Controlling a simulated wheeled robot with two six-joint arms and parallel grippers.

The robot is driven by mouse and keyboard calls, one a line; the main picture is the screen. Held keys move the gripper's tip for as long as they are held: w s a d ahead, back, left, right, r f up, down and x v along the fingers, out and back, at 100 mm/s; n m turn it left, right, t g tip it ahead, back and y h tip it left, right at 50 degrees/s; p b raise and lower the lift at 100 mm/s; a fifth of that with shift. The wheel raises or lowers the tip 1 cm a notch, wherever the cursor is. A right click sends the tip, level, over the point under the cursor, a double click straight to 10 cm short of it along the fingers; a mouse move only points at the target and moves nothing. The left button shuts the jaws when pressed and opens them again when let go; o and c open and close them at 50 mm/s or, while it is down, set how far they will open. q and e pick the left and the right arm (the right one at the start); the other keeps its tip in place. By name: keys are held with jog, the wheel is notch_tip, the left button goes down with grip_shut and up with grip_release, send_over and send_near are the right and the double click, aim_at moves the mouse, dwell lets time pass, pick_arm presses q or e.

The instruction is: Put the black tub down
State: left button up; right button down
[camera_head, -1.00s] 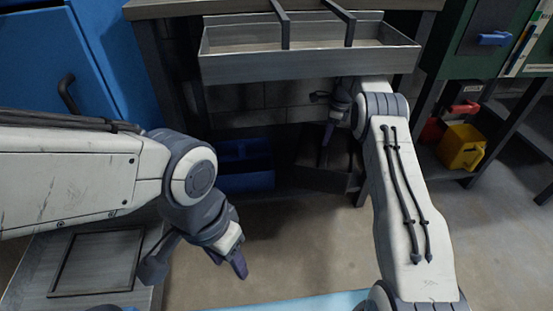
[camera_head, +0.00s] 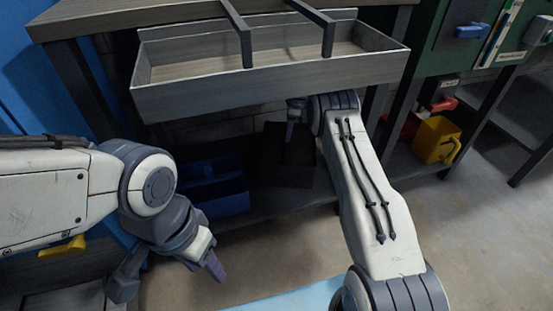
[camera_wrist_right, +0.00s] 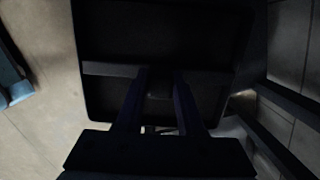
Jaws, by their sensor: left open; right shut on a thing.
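The black tub (camera_head: 278,168) is in the dark space under the workbench, just right of the blue bin. My right gripper (camera_head: 292,131) reaches in under the hanging tray and is shut on the tub. In the right wrist view, the fingers (camera_wrist_right: 159,88) meet a bar across the tub (camera_wrist_right: 165,28), whose dark inside fills the upper middle. Shadow hides whether the tub's underside touches the shelf. My left gripper (camera_head: 169,274) is open and empty at the lower left, away from the tub.
The blue bin (camera_head: 217,196) stands on the low shelf (camera_head: 265,214) beside the tub. A yellow bin (camera_head: 432,140) and a red bin (camera_head: 405,128) stand farther right. Open floor lies in front.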

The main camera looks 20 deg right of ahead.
aim_at(288, 146)
notch_tip(288, 146, down, 7)
jog(key=b, duration=0.3)
jog(key=shift+d, duration=0.1)
pick_arm(q)
notch_tip(288, 146, down, 4)
jog(key=shift+f, duration=0.1)
pick_arm(e)
jog(key=c, duration=0.5)
grip_release()
jog(key=shift+s+f, duration=0.1)
jog(key=r+p, duration=0.1)
jog(key=r, duration=0.1)
jog(key=r+p, duration=0.2)
jog(key=r, duration=0.1)
jog(key=d+r+p, duration=0.1)
jog(key=r, duration=0.1)
jog(key=shift+s+r, duration=0.2)
jog(key=shift+r, duration=0.2)
pick_arm(q)
notch_tip(288, 146, up, 4)
jog(key=shift+r, duration=0.25)
